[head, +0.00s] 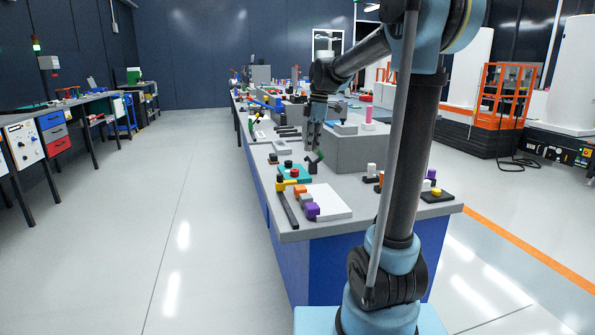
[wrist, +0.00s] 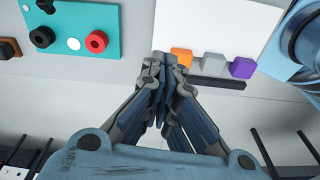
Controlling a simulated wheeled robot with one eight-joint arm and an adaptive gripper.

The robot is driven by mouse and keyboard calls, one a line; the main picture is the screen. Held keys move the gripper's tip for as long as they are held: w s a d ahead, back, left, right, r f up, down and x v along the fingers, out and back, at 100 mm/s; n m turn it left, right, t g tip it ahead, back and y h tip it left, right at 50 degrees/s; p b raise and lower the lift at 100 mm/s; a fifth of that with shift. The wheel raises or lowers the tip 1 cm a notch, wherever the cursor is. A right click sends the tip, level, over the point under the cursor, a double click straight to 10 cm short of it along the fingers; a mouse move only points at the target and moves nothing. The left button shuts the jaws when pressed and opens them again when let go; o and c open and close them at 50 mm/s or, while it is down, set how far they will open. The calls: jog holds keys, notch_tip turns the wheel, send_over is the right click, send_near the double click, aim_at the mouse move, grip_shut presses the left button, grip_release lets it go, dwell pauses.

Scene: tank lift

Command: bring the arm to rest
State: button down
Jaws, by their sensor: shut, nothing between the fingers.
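My gripper (head: 309,148) hangs from the arm over the long workbench (head: 330,248) in the head view, fingers pointing down. In the wrist view the fingertips of my gripper (wrist: 163,58) are together, with nothing held between them. They show between a teal panel (wrist: 72,55) with red and black knobs and a white board (wrist: 208,22). I cannot tell the exact height of the fingertips above the bench. My arm's upper links rise at the right of the head view and partly hide the bench.
Orange (wrist: 181,57), grey (wrist: 213,62) and purple (wrist: 242,68) blocks lie along the white board's edge, beside a black bar (wrist: 217,83). A grey raised block (head: 362,153) stands on the bench right of my gripper. The aisle floor (head: 150,220) at left is clear.

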jog(key=s+d+f+m, duration=0.2)
jog(key=s+d+m, duration=0.1)
jog(key=s, duration=0.3)
jog(key=s+d+f+m+t, duration=0.1)
jog(key=s+d+f+m, duration=0.1)
jog(key=s, duration=0.3)
jog(key=s+d+f+m, duration=0.3)
jog(key=s+m, duration=0.2)
jog(key=s, duration=0.1)
jog(key=shift+s+d+h, duration=0.3)
jog(key=shift+d+h, duration=0.05)
jog(key=shift+h, duration=0.05)
jog(key=s+d+f+m, duration=0.2)
jog(key=s+f+m, duration=0.2)
jog(key=s+f, duration=0.2)
jog(key=s+d+f+m+t, duration=0.1)
jog(key=s+d+f+m, duration=0.1)
jog(key=s+f+m, duration=0.3)
notch_tip(320, 180, down, 2)
jog(key=shift+s+d+f+t+h, duration=0.3)
jog(key=shift+s+d+h, duration=0.1)
jog(key=shift+s, duration=0.75)
